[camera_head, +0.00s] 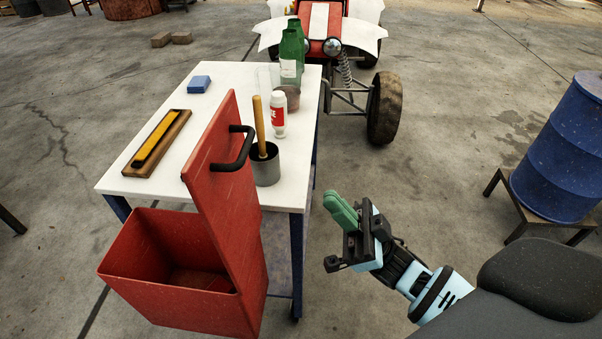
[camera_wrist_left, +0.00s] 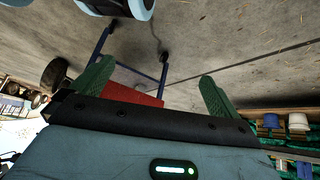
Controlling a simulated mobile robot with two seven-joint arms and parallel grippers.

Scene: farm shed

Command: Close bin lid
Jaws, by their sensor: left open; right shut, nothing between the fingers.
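The red bin (camera_head: 140,285) hangs at the near side of the white-topped table, with its empty-looking inside showing. Its red lid (camera_head: 222,210) stands up, open, along the bin's right side, and a black handle (camera_head: 240,150) sits on its right face. My right gripper (camera_head: 343,208) is shut and empty, to the right of the lid and apart from it. My left gripper (camera_wrist_left: 156,72) is open and empty in the left wrist view. A red surface (camera_wrist_left: 132,94), probably the bin, shows beyond its fingers. The left arm is not in the head view.
The table top (camera_head: 180,100) holds a grey cup (camera_head: 265,168) with a wooden handle in it close behind the lid, a white bottle (camera_head: 278,120), green bottles (camera_head: 291,55), a blue block (camera_head: 199,84) and a wooden tray (camera_head: 135,170). A blue barrel (camera_head: 560,150) stands right.

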